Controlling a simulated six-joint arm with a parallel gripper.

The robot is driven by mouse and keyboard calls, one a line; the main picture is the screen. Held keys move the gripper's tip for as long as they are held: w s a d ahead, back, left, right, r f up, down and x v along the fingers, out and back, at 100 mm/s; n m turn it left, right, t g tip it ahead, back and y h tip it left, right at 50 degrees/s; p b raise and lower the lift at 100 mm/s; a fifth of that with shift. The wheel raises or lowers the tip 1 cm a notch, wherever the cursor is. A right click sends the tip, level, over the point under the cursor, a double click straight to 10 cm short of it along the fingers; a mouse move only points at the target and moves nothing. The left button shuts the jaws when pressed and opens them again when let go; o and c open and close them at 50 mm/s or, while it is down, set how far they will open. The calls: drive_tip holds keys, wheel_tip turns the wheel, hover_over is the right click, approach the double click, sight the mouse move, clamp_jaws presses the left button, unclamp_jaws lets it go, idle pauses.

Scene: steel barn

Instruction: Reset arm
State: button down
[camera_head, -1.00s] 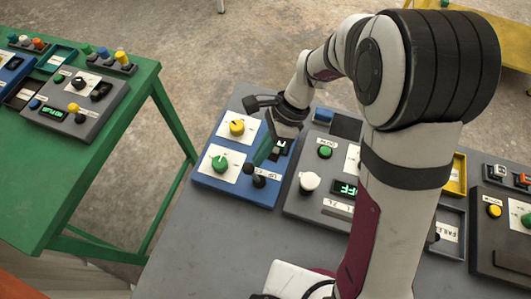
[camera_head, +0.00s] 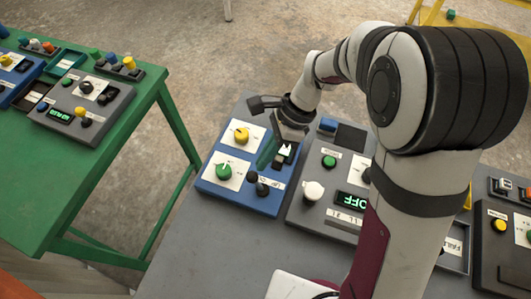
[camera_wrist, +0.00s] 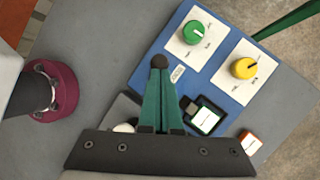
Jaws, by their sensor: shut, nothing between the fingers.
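My gripper (camera_head: 263,165) has two green fingers held together with nothing between them. It is over the blue panel (camera_head: 208,183) at the near table's left end. In the wrist view the fingers (camera_wrist: 158,78) point at a black ball-ended lever (camera_wrist: 159,61), with the tips close to it. I cannot tell whether they touch. The panel has a yellow knob (camera_head: 242,134), a green knob (camera_head: 224,172) and the black lever (camera_head: 262,189).
A grey panel (camera_head: 318,215) with a green button (camera_head: 329,161), white knob (camera_head: 314,191) and OFF display (camera_head: 351,201) stands right of the blue one. A dark panel (camera_head: 490,262) stands far right. A green table (camera_head: 60,190) with more panels is at left. The grey tabletop's front left is clear.

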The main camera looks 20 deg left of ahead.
drive_tip(key=a+r+v, duration=0.1)
drive_tip(key=a+v, duration=0.1)
drive_tip(key=v, duration=0.7)
drive_tip(key=s+d+n+t+h, duration=0.1)
drive_tip(key=s+d+n+t, duration=0.3)
drive_tip(key=s+d, duration=1.2)
drive_tip(key=d+n, duration=0.1)
drive_tip(key=n, duration=0.1)
drive_tip(key=shift+d+n+h, duration=0.2)
drive_tip(key=shift+n+h, duration=0.1)
drive_tip(key=shift+h, duration=0.1)
